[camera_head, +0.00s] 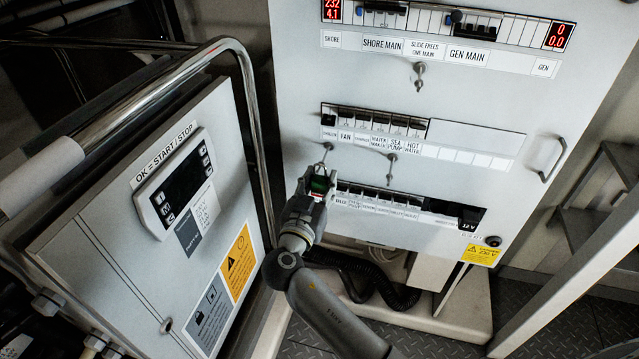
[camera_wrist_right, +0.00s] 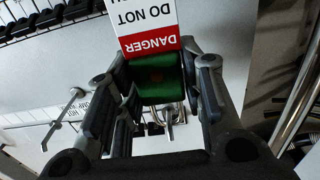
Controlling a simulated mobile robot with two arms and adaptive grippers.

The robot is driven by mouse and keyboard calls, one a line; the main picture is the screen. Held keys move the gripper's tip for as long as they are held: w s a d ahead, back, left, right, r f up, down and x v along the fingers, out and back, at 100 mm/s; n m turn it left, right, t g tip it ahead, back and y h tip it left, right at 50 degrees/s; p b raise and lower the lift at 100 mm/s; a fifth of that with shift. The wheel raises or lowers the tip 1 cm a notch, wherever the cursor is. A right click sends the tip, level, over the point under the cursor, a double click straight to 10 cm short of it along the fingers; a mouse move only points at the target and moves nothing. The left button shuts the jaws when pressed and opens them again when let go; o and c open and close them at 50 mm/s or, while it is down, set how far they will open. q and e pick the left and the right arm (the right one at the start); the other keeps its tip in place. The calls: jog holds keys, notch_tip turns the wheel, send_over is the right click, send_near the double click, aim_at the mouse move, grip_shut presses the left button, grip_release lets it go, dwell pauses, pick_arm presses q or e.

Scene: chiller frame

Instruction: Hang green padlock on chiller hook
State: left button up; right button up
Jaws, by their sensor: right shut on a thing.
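The green padlock (camera_wrist_right: 160,80) is between the fingers of my right gripper (camera_wrist_right: 155,95) in the right wrist view, with a red and white danger tag (camera_wrist_right: 148,30) by it. In the head view my right gripper (camera_head: 312,195) is shut on the padlock (camera_head: 319,185) in front of the breaker panel. The padlock is just below the chiller hook (camera_head: 327,148), under the left end of the middle breaker row. I cannot tell whether the shackle touches the hook. My left gripper is not in view.
The white breaker panel (camera_head: 470,185) has another hook (camera_head: 391,160) to the right and one (camera_head: 419,75) higher up. A control box (camera_head: 130,215) and a bent metal rail (camera_head: 245,80) stand close on the left. A handle (camera_head: 553,160) sticks out at the panel's right.

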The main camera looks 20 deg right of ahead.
jog(key=o, duration=1.2)
jog(key=v, duration=1.2)
notch_tip(320, 180, down, 21)
jog(key=n+g+y+p, duration=0.1)
jog(key=n+g+y, duration=0.2)
jog(key=n+y, duration=0.3)
jog(key=s+d+f+n+g+y, duration=0.1)
jog(key=s+f+n+g, duration=0.1)
jog(key=s+f, duration=0.5)
jog(key=s+d+f+n+g, duration=0.1)
jog(key=s+f+n+g, duration=0.15)
jog(key=f, duration=0.75)
jog(key=s+d+f+g+y, duration=0.1)
jog(key=s+f, duration=0.4)
jog(key=s, duration=0.6)
jog(key=s+d+f+m+g+y+p, duration=0.1)
jog(key=s+d+f+g, duration=0.2)
jog(key=s+d+f, duration=0.3)
jog(key=s+d+f+g+y+p, duration=0.1)
jog(key=s+f, duration=0.5)
jog(key=s, duration=0.9)
jog(key=shift+s+d+g, duration=0.3)
jog(key=shift+d+g, duration=0.45)
jog(key=shift+d, duration=0.45)
